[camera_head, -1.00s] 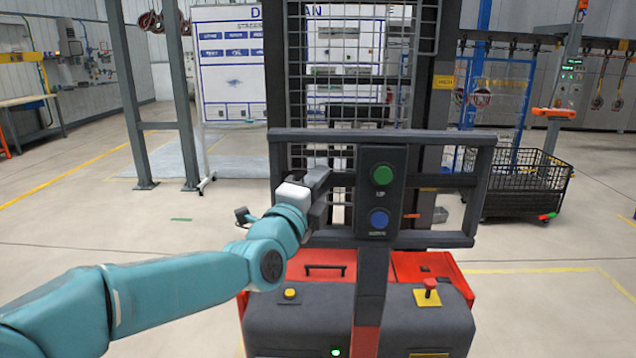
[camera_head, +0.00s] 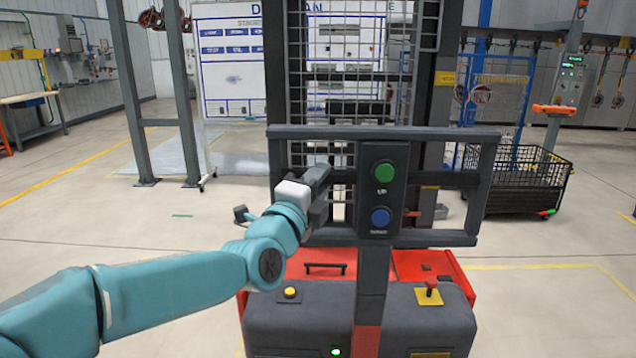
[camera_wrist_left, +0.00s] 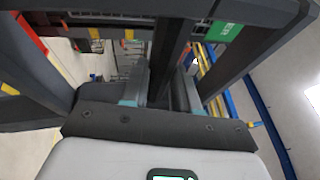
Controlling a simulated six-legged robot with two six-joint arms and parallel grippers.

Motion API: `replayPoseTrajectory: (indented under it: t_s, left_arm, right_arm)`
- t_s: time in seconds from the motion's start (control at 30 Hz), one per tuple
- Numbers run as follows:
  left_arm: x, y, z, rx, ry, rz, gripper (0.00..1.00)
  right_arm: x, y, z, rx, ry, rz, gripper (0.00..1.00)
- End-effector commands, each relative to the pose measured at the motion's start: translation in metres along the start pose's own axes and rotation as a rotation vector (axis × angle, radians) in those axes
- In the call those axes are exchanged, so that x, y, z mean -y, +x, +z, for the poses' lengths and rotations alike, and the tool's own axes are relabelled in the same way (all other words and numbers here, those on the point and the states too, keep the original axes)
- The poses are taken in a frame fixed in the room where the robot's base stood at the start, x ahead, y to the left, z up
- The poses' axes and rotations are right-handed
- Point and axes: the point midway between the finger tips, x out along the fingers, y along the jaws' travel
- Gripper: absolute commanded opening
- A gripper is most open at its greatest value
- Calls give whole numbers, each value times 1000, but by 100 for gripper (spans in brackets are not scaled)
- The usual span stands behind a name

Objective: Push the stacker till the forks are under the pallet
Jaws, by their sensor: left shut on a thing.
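The stacker (camera_head: 360,315) stands straight ahead, with a red and dark grey body, a dark handle frame (camera_head: 440,240) and a tall mast with mesh (camera_head: 345,60). A panel on the handle carries a green and a blue button. My left gripper (camera_head: 318,195) is at the left part of the handle frame. In the left wrist view its fingers (camera_wrist_left: 163,92) are shut on a dark bar of the handle frame. The forks and the pallet are hidden beyond the stacker or out of view. My right gripper is not in view.
A black wire basket (camera_head: 517,185) stands on the floor to the right. Grey posts (camera_head: 128,90) stand at the left, and a white board (camera_head: 228,65) is behind the mast. The floor at left and right near the stacker is clear.

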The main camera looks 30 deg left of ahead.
Motion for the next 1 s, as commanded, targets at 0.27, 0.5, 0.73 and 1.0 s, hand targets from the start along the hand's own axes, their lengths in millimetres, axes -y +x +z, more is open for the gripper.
replayPoseTrajectory:
  t_s: [0.27, 0.5, 0.73, 1.0]
  left_arm:
    - [9, 1, 2, 5, 3, -22, 0]
    - [10, 0, 2, 5, 3, -23, 0]
    - [10, 0, 2, 5, 3, -24, 0]
    - [7, 0, 2, 4, 1, -16, 55]
  right_arm:
    - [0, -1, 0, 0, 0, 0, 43]
    - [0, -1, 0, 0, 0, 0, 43]
    - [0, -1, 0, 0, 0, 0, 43]
    - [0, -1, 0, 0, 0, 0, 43]
